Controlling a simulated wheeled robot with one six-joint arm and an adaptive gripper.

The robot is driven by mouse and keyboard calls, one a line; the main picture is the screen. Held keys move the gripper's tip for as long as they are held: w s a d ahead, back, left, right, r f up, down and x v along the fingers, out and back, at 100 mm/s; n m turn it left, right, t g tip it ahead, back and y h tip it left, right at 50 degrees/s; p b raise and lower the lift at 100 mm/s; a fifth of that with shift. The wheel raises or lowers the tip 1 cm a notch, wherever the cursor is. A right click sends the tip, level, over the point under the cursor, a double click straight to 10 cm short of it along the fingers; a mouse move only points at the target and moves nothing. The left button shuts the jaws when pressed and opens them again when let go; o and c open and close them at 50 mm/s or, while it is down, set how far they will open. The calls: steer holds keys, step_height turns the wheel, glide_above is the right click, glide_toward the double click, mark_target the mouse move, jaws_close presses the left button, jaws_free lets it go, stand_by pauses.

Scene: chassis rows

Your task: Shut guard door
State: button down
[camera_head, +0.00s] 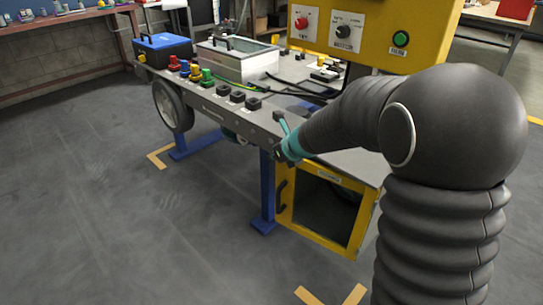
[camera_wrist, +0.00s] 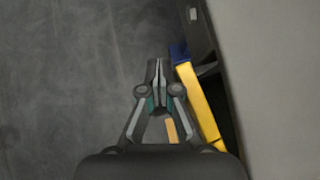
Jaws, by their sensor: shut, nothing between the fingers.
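The guard door (camera_head: 317,238) is a yellow-framed panel with a dark see-through window, low under the front of the grey bench. A dark handle (camera_head: 281,197) is on its left side. In the wrist view the door's yellow top edge (camera_wrist: 197,98) runs beside the bench edge, with a dark gap between them. I cannot tell whether the door is fully shut. My gripper (camera_head: 281,120) is shut and empty, near the bench's front edge, above and left of the door. In the wrist view its fingertips (camera_wrist: 157,65) lie left of the yellow edge, over the floor.
A blue bench leg (camera_head: 267,190) stands just left of the door. The bench (camera_head: 215,107) carries coloured knobs, a blue box (camera_head: 163,47), a pale case (camera_head: 240,62) and a yellow control panel (camera_head: 375,35). A wheel (camera_head: 172,106) is at its left. The floor in front is clear.

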steer(key=shift+w+d, duration=0.25)
steer(key=shift+w, duration=0.1)
stand_by(0.3)
